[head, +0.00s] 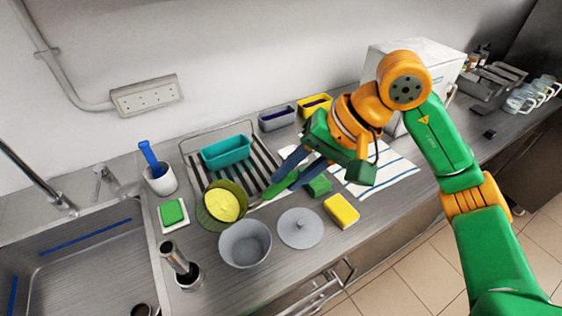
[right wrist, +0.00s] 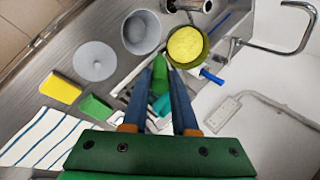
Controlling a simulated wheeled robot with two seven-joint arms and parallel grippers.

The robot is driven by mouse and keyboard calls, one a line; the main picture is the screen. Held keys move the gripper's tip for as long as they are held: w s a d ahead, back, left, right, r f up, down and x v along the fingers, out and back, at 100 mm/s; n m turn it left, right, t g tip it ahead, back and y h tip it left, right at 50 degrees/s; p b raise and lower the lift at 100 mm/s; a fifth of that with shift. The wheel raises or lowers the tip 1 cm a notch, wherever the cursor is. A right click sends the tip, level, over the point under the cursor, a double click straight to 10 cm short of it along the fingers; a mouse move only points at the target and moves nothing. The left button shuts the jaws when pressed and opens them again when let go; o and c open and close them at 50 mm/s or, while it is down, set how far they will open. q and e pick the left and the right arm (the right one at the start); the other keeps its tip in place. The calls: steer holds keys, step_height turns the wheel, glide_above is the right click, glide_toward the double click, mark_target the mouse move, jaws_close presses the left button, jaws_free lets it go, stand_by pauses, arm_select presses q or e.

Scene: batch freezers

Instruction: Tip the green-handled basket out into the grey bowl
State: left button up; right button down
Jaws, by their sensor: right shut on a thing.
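The green-handled basket is an olive-green round basket (head: 207,216) filled with a yellow mass (head: 222,204); it also shows in the right wrist view (right wrist: 202,58). My right gripper (head: 283,178) is shut on its green handle (right wrist: 160,72), with the handle between the two dark fingers. The basket looks about upright, its yellow contents still inside. The grey bowl (head: 245,258) stands on the counter just in front and to the right of the basket in the head view, and looks empty (right wrist: 134,29). I cannot tell how high the basket is held. My left gripper is not in view.
A grey round lid (head: 300,228), a yellow sponge (head: 341,211) and a green block (head: 319,185) lie right of the bowl. A teal tub (head: 226,152) sits on the striped rack behind. A metal cylinder (head: 188,276) stands left of the bowl, beside the sink (head: 80,262).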

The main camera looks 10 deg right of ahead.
steer(key=shift+s+d+f+y, duration=0.1)
steer(key=shift+d+f+y, duration=0.15)
steer(key=shift+f, duration=0.25)
steer(key=f+t+y+b, duration=0.1)
steer(key=f+y+b, duration=0.3)
steer(key=f+b, duration=0.3)
steer(key=f+t+y+b, duration=0.2)
steer(key=f+y+b, duration=0.2)
steer(key=f+b, duration=0.4)
steer(key=d+f+t+y+b, duration=0.1)
steer(key=f+y+b, duration=0.4)
steer(key=b, duration=1.2)
step_height(320, 180, down, 3)
steer(key=shift+f+t, duration=0.1)
steer(key=shift+t, duration=0.4)
steer(key=shift+a+b, duration=0.1)
steer(key=shift+b, duration=0.3)
stand_by(0.5)
